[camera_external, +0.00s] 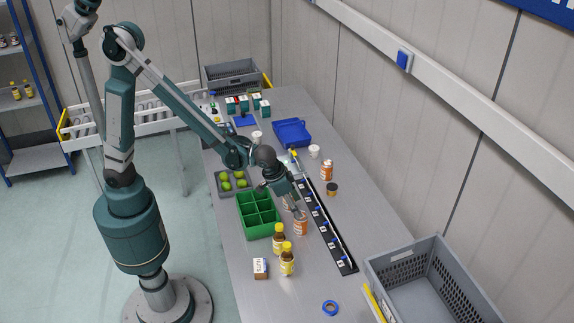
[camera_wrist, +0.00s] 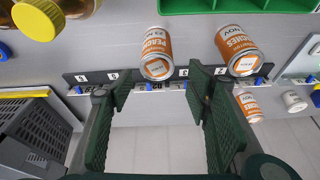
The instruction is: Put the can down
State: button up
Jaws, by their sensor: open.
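A peach can with a white and orange label stands upright on the table in the external view (camera_external: 301,226). It also shows in the wrist view (camera_wrist: 157,50), just beyond and between my fingertips. My gripper (camera_external: 296,208) is open, low over the table close to this can; in the wrist view its two green fingers (camera_wrist: 160,82) are spread apart with a clear gap between them. A second, similar can (camera_wrist: 238,50) stands outside the right finger, partly hidden behind my gripper in the external view. I cannot tell whether any finger touches the peach can.
A green divided tray (camera_external: 259,214) lies left of the cans. Yellow-capped bottles (camera_external: 287,262) stand in front. A black strip (camera_external: 326,228) runs along the right. Another orange can (camera_external: 326,171) stands farther back. A grey crate (camera_external: 420,253) is at the front right.

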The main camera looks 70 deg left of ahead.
jog(key=s+a+r+t, duration=0.1)
jog(key=s+a+r, duration=0.55)
jog(key=a, duration=0.25)
jog(key=s+a+r, duration=0.5)
jog(key=a+r, duration=0.2)
jog(key=a, duration=0.1)
jog(key=s+a+r, duration=0.1)
jog(key=s+a, duration=0.4)
jog(key=s, duration=0.3)
jog(key=s+a+r+n+t, duration=0.1)
jog(key=s+a+r, duration=0.1)
jog(key=s+a, duration=0.4)
jog(key=shift+s+a+t, duration=0.2)
jog(key=shift+s+t, duration=0.1)
jog(key=shift+s, duration=0.75)
jog(key=shift+o, duration=0.7)
jog(key=shift+r, duration=0.1)
